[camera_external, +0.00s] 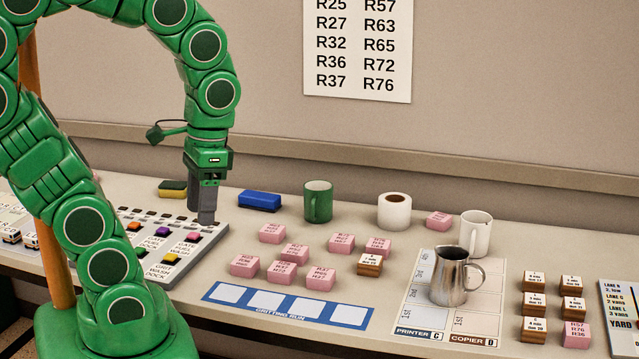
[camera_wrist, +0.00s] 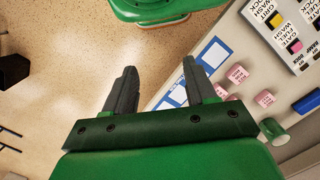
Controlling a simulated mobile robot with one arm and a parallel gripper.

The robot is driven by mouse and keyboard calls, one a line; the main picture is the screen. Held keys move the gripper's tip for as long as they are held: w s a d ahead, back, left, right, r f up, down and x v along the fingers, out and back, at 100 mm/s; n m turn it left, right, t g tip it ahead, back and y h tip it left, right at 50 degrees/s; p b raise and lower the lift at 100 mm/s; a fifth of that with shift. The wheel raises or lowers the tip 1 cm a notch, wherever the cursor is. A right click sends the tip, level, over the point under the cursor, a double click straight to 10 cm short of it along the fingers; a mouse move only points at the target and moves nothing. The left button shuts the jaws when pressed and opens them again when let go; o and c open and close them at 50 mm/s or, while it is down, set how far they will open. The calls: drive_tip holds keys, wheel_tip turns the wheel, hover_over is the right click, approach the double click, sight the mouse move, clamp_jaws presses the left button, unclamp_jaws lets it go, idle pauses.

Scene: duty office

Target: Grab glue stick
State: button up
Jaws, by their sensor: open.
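I cannot make out a glue stick in either view. My gripper (camera_external: 208,219) points down over the right edge of the button board (camera_external: 150,228) in the external view. In the wrist view my gripper (camera_wrist: 159,65) has its two dark fingers spread apart with nothing between them. The floor and the table edge show beyond them.
Pink blocks (camera_external: 294,253) lie right of my gripper, behind a blue-edged card (camera_external: 287,304). A sponge (camera_external: 172,188), blue eraser (camera_external: 259,200), green mug (camera_external: 318,201) and white roll (camera_external: 394,212) stand behind. A metal pitcher (camera_external: 451,277) and white mug (camera_external: 476,233) stand right.

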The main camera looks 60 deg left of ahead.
drive_tip(key=w+a+f+m+g+y, duration=0.1)
drive_tip(key=w+a+f+g+y, duration=0.3)
drive_tip(key=a, duration=0.8)
drive_tip(key=w+a+r+m+t+y, duration=0.1)
drive_tip(key=w+a, duration=0.5)
drive_tip(key=a, duration=0.5)
drive_tip(key=w+a+f+m+g+y, duration=0.2)
drive_tip(key=w+a+y, duration=0.15)
drive_tip(key=a, duration=0.85)
drive_tip(key=w+a+f+m+y, duration=0.1)
drive_tip(key=a+f+m, duration=0.1)
drive_tip(key=a+f, duration=0.3)
drive_tip(key=w+a+f+m+y, duration=0.1)
drive_tip(key=w+a+f+m, duration=0.1)
drive_tip(key=a+f, duration=0.3)
drive_tip(key=w+a+f+m+g+y, duration=0.1)
drive_tip(key=a+f, duration=0.4)
drive_tip(key=a, duration=0.6)
drive_tip(key=shift+w+m, duration=0.75)
drive_tip(key=shift+m, duration=0.35)
drive_tip(key=shift+s+d+x, duration=0.1)
drive_tip(key=shift+x, duration=1.8)
drive_tip(key=shift+s+d+x, duration=0.1)
drive_tip(key=shift+s+x, duration=0.05)
drive_tip(key=shift+x, duration=1.75)
drive_tip(key=shift+f, duration=0.1)
drive_tip(key=c, duration=1)
